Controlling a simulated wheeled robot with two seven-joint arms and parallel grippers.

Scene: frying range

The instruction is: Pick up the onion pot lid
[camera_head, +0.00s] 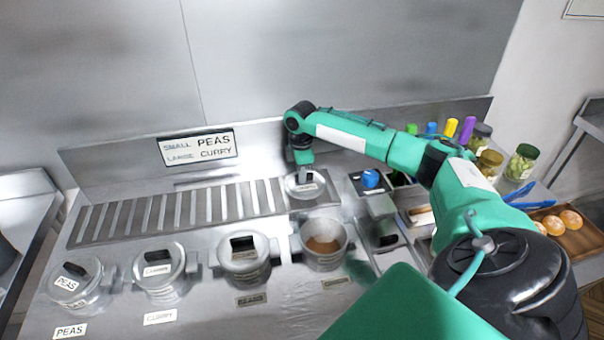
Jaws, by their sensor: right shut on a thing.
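The onion pot lid (304,188) is a round metal lid with a small label, at the right end of the slatted rack. My right gripper (303,170) points down from above and is shut on the lid's handle, which it mostly hides. I cannot tell whether the lid touches the surface below. The open pot (323,260), with brown contents, stands in front of the lid; the label (337,284) before it is too small to read surely. My left gripper is not in view.
Lidded pots stand to the left: peas (76,283), curry (160,270) and a third (245,260). The slatted rack (170,210) behind them is bare. Jars (522,162), coloured bottles (467,130) and a wooden tray with buns (574,238) are at the right.

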